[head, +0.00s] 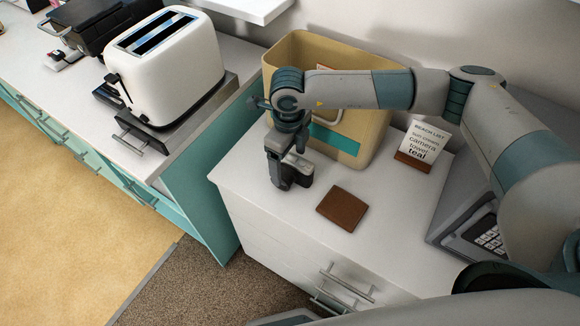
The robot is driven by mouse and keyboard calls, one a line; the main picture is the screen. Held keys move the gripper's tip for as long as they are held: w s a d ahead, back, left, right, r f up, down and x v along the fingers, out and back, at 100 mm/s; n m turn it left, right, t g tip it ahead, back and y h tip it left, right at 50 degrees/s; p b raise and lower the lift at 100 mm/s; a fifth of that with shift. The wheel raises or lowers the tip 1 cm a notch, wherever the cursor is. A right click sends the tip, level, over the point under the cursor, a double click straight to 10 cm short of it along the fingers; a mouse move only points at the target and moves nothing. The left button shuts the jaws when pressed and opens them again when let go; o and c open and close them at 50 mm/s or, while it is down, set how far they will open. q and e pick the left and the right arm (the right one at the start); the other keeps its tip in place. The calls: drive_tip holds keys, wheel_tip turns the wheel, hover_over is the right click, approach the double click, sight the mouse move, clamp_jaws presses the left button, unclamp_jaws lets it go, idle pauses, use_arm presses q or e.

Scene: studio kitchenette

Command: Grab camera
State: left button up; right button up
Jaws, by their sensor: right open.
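A small black camera with a silver-grey top (301,168) stands on the white cabinet top, near its left part. My right gripper (287,160) points down at the camera from above, with its fingers beside the camera's upper part. It is open. Part of the camera is hidden behind the gripper, and I cannot tell whether the fingers touch it. My left gripper is not in view.
A brown wallet-like item (342,208) lies in front to the right. A "beach list" card (424,145) stands further right, near a keypad device (484,238). A toaster (165,68) stands on the left counter.

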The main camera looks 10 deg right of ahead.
sight(287, 167)
drive_tip(key=shift+s+a+f+p, duration=0.2)
drive_tip(key=shift+f+p, duration=0.6)
drive_tip(key=shift+p, duration=0.15)
wheel_tip(287, 167, down, 2)
drive_tip(key=shift+f+p, duration=0.1)
drive_tip(key=shift+p, duration=0.45)
drive_tip(key=shift+f, duration=0.7)
drive_tip(key=c, duration=1.6)
drive_tip(key=shift+r, duration=0.1)
